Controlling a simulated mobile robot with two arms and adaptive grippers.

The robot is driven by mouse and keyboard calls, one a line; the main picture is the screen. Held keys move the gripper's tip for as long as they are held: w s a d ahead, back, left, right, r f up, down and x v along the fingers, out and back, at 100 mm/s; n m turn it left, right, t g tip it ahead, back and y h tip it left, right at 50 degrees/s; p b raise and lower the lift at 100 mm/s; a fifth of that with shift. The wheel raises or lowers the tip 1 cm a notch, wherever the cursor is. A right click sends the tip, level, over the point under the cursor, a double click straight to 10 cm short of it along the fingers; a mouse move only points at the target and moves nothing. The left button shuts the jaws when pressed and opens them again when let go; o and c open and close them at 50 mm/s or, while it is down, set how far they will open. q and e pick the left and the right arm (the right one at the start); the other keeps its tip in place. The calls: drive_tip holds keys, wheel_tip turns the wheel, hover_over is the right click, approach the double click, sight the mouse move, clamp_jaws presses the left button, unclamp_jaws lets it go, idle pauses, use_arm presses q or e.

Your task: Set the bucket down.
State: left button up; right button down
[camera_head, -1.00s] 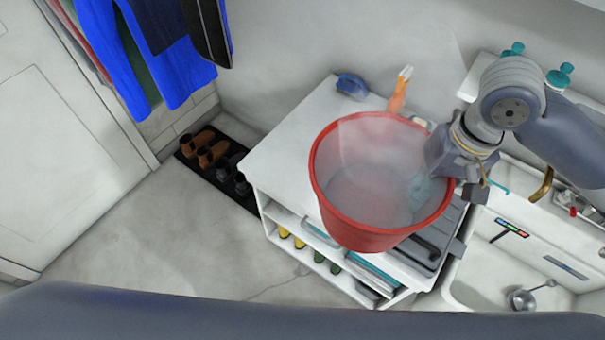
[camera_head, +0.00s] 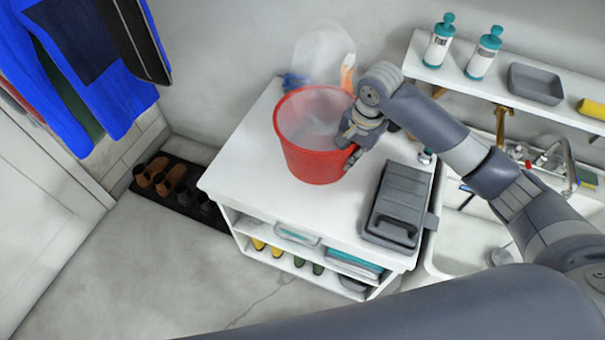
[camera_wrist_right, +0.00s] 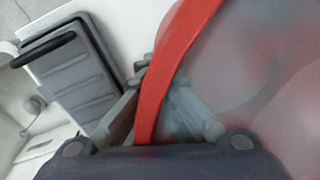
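The red bucket (camera_head: 318,160) is upright over the back left part of the white cabinet top (camera_head: 250,190). Its base looks to be at the surface, but a small gap cannot be ruled out. My right gripper (camera_head: 350,135) is at the bucket's right rim. In the right wrist view the red rim of the bucket (camera_wrist_right: 165,75) runs between the fingers of the right gripper (camera_wrist_right: 160,85), one outside the wall and one inside. The fingers are closed in on the wall. My left gripper is not in view.
A grey case (camera_head: 398,205) lies on the cabinet top right of the bucket. An orange-and-white bottle (camera_head: 347,75) and a blue item (camera_head: 294,81) are behind it. A sink (camera_head: 455,225) is at the right, below a wall shelf (camera_head: 420,68) with bottles. The cabinet's front top is clear.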

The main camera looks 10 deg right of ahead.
drive_tip(key=shift+m, duration=0.7)
drive_tip(key=shift+w+d+f+p, duration=0.15)
drive_tip(key=shift+f+p, duration=0.05)
drive_tip(key=shift+f, duration=1.9)
drive_tip(key=shift+w+d+f+p, duration=0.1)
drive_tip(key=shift+d+f+p, duration=0.1)
drive_tip(key=shift+f, duration=1.95)
drive_tip(key=shift+w+d+f+p, duration=0.15)
drive_tip(key=shift+f+p, duration=0.05)
drive_tip(key=shift+f, duration=1.9)
drive_tip(key=shift+f, duration=0.15)
drive_tip(key=c, duration=1.8)
unclamp_jaws()
wheel_tip(320, 180, up, 12)
drive_tip(key=s, duration=0.1)
drive_tip(key=shift+s+d+b, duration=0.2)
drive_tip(key=shift+d+b, duration=0.2)
drive_tip(key=shift+d, duration=0.05)
